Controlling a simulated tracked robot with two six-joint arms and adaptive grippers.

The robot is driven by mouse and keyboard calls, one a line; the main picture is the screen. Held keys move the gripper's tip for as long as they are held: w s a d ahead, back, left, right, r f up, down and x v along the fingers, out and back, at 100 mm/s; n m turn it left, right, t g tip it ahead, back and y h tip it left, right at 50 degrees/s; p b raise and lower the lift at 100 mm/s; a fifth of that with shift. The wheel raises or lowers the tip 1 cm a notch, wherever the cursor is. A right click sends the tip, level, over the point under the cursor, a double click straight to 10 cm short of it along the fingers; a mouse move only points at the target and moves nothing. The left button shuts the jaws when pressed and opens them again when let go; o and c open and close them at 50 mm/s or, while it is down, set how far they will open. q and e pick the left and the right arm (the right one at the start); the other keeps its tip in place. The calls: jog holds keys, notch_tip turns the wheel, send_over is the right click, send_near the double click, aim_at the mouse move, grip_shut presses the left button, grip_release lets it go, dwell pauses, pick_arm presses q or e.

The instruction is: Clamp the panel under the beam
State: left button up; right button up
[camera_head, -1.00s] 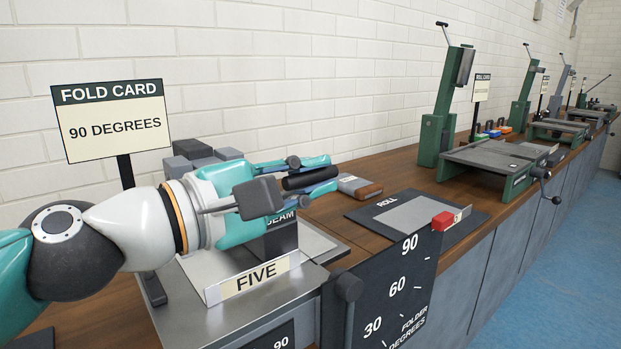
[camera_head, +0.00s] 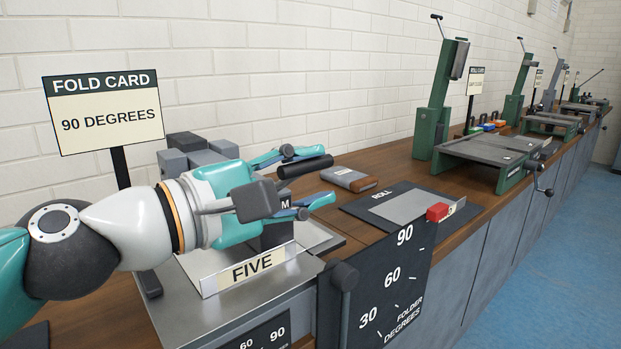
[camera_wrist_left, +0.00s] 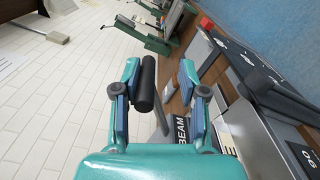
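My left gripper (camera_head: 322,176) is open above the folder, its fingers spread apart. A black cylindrical handle (camera_head: 307,167) lies between them, close to the upper finger; in the left wrist view the handle (camera_wrist_left: 146,84) runs along the left finger, with a gap to the right finger. The dark beam block (camera_head: 276,237) stands below the gripper, its label partly covered; its BEAM label (camera_wrist_left: 181,130) shows in the left wrist view. A FIVE plate (camera_head: 250,269) stands at the front of the folder's metal bed (camera_head: 190,318). I cannot make out a panel under the beam. My right gripper is not in view.
A fold card sign (camera_head: 105,112) reads 90 degrees. The degree dial board (camera_head: 385,285) has a black lever knob (camera_head: 343,276). A grey-brown block (camera_head: 350,179) and green machines (camera_head: 440,125) stand farther along.

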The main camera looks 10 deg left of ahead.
pick_arm(q)
jog(key=v, duration=1.2)
dwell(0.3)
